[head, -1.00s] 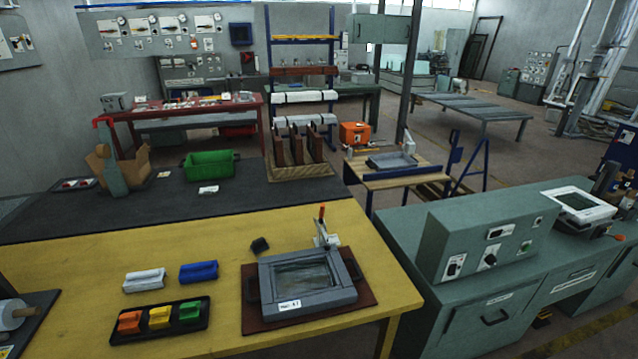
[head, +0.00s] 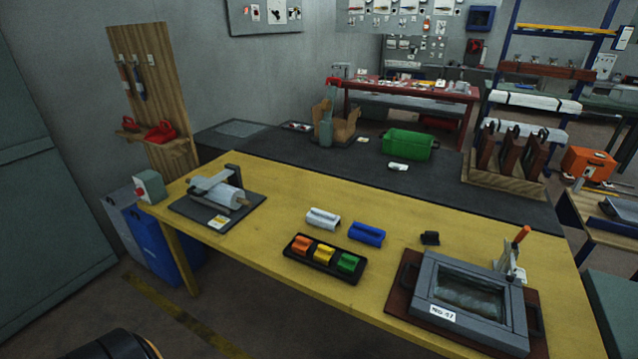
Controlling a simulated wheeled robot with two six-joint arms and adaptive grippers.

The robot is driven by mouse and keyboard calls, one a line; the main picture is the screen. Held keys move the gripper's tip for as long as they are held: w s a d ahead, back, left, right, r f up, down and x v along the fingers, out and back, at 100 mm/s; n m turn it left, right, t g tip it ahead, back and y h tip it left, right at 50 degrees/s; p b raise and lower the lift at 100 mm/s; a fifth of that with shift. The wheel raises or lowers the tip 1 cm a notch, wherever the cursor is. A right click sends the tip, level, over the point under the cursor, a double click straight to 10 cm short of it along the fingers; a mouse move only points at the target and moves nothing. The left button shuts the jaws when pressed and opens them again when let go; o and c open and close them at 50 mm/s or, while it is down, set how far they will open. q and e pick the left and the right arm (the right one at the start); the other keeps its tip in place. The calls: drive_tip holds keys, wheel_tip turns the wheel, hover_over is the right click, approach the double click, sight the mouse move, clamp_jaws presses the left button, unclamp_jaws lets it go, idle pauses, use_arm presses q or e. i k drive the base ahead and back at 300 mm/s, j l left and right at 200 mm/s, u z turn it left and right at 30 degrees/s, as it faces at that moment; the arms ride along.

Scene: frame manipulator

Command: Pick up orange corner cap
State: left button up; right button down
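The orange corner cap (head: 301,244) sits in the left end of a black tray (head: 333,271) on the yellow table. A yellow cap (head: 324,253) is in the middle of the same tray and a green cap (head: 348,262) at its right end. Neither of my grippers shows in the head view, so their state cannot be seen.
A white block (head: 323,219) and a blue block (head: 366,234) lie just behind the tray. A grey frame fixture (head: 428,310) with an upright orange-handled clamp is to the right. A film roll stand (head: 222,201) is to the left. Bare yellow tabletop (head: 262,225) lies between.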

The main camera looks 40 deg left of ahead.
sight(300, 246)
drive_tip(key=u, duration=0.4)
drive_tip(key=i+j+u, duration=0.1)
drive_tip(key=u, duration=0.75)
drive_tip(key=j+z, duration=0.15)
drive_tip(key=z, duration=1.4)
drive_tip(key=u, duration=1.5)
